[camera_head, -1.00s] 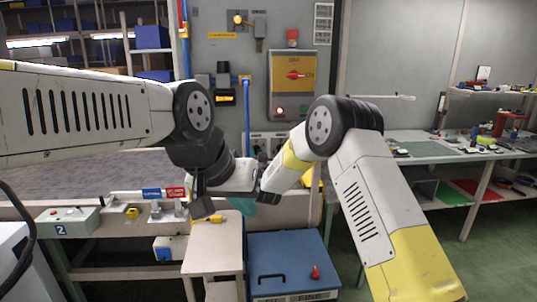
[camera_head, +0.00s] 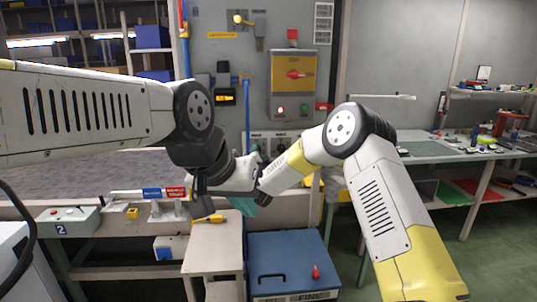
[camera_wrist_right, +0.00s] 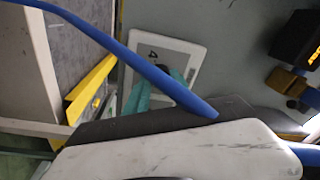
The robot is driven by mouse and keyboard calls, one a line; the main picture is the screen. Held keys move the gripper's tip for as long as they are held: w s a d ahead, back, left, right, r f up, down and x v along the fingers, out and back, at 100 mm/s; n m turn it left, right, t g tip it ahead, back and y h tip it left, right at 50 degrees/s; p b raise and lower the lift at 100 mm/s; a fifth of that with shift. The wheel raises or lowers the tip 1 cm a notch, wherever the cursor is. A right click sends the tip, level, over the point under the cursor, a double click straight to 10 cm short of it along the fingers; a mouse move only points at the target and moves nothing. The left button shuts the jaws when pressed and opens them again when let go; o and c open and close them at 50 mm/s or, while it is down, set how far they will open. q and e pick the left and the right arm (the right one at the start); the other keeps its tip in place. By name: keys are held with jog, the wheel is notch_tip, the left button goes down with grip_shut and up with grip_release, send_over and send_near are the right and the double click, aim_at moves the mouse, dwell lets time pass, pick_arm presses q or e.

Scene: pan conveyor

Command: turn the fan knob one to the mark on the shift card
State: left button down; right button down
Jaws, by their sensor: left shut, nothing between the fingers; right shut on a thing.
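A row of pale plates with dark knobs (camera_head: 281,142) sits low on the grey wall panel; its left end is partly hidden. In the right wrist view, a white plate (camera_wrist_right: 158,45) with a figure like a 4 bears a dark knob (camera_wrist_right: 177,93). The teal fingers of my right gripper (camera_wrist_right: 160,88) are shut on this knob, partly hidden by a blue pipe. My left gripper (camera_head: 243,207) is shut and empty, with teal fingers low in front of the panel. White sheets (camera_head: 323,22) hang at the upper right of the panel; their print is too small to read.
A blue pipe (camera_head: 248,112) runs down the panel beside the knobs. A yellow switch box (camera_head: 293,72) is above them. A blue chest (camera_head: 290,262) and a small pale table (camera_head: 212,250) stand below. The conveyor (camera_head: 90,172) is at left.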

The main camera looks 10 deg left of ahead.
jog(key=m, duration=0.6)
jog(key=m+h, duration=0.1)
jog(key=m, duration=0.5)
jog(key=shift+s+a+g, duration=0.1)
jog(key=shift+g, duration=0.3)
jog(key=shift+m, duration=0.4)
jog(key=c, duration=1.1)
grip_release()
jog(key=v, duration=0.7)
jog(key=shift+s, duration=0.4)
